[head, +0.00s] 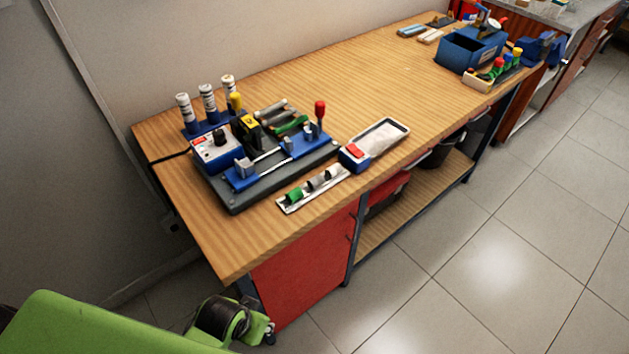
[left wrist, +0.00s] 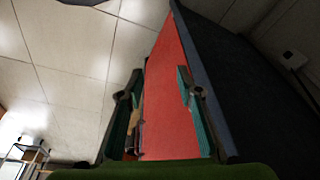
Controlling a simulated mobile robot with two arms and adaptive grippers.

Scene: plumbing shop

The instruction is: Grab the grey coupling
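A narrow white tray (head: 288,207) lies at the front edge of the wooden workbench in the head view. Fine detail is too small to tell. My left gripper (left wrist: 160,85) shows in the left wrist view with its two fingers apart and nothing between them. A red panel fills the gap behind the fingers. No coupling shows in that view. My right gripper is in neither view.
A dark base with blue fixtures (head: 232,207) stands behind the tray. A shallow tray (head: 402,127) with a red-topped block is to its right. A blue bin (head: 455,55) stands at the far end. The bench middle (head: 330,90) is clear. A red cabinet (head: 305,270) is below.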

